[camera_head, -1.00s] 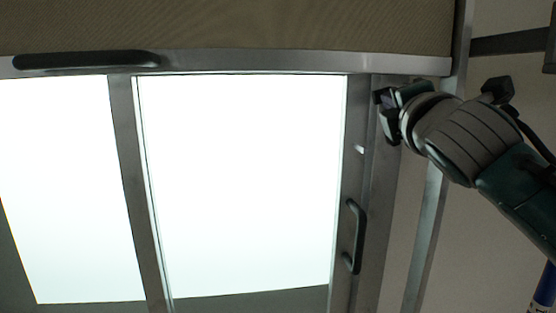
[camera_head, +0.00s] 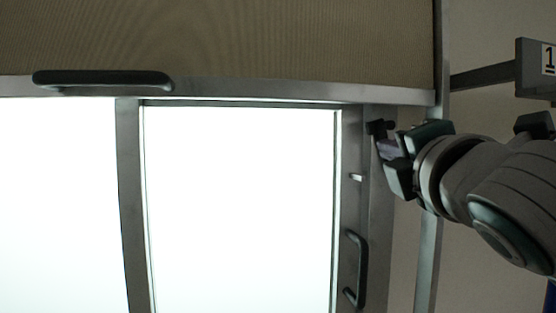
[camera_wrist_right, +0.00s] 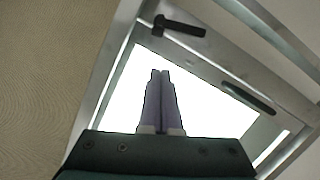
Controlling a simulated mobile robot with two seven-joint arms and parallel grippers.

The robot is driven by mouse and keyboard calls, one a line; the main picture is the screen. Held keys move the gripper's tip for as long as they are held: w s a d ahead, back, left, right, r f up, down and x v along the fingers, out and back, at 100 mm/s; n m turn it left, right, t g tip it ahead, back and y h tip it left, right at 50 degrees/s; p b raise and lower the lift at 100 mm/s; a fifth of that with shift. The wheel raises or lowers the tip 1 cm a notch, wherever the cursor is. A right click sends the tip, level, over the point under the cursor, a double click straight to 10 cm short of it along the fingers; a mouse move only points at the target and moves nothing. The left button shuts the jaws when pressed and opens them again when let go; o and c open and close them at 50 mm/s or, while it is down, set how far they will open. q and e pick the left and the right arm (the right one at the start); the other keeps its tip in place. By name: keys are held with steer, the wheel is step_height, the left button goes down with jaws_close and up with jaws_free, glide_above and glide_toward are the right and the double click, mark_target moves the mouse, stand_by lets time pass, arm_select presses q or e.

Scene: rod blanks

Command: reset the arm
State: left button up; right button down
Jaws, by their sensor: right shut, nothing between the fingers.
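My right gripper (camera_head: 386,146) comes in from the right in the head view, in front of the metal frame's right post. In the right wrist view its two purple-grey fingers (camera_wrist_right: 161,76) lie together, with nothing between them. A small black latch or knob (camera_head: 380,127) shows beside the fingertips in the head view. It looks like the black handle-like piece (camera_wrist_right: 180,25) ahead of the fingers in the wrist view. I cannot tell whether the fingers touch it. My left gripper is not in view.
A framed door with a bright white panel (camera_head: 240,200) fills the middle. It has a black vertical handle (camera_head: 357,268), also seen in the wrist view (camera_wrist_right: 249,97). A long black handle (camera_head: 103,80) is on the upper rail. A sign marked 1 (camera_head: 548,58) stands at right.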

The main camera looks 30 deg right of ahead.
steer(key=shift+s, duration=0.1)
stand_by(0.4)
steer(key=s+a+f+m+g+y+p, duration=0.3)
steer(key=s+f+m+g, duration=0.15)
steer(key=f, duration=0.25)
steer(key=s+a+f+m+g+y+p, duration=0.2)
steer(key=s+a+f+m+g+p, duration=0.25)
steer(key=s+f, duration=0.2)
steer(key=s+a+f+m+g+y+p, duration=0.1)
steer(key=s+a+f+m+g, duration=0.1)
steer(key=s, duration=0.4)
steer(key=s+a+f+m+g+y+p, duration=0.1)
steer(key=s+a+f+m+g+y, duration=0.1)
steer(key=s, duration=0.4)
steer(key=shift+a+f+m+g+y, duration=0.3)
steer(key=shift+a+f+m, duration=0.4)
steer(key=shift+a+m, duration=0.4)
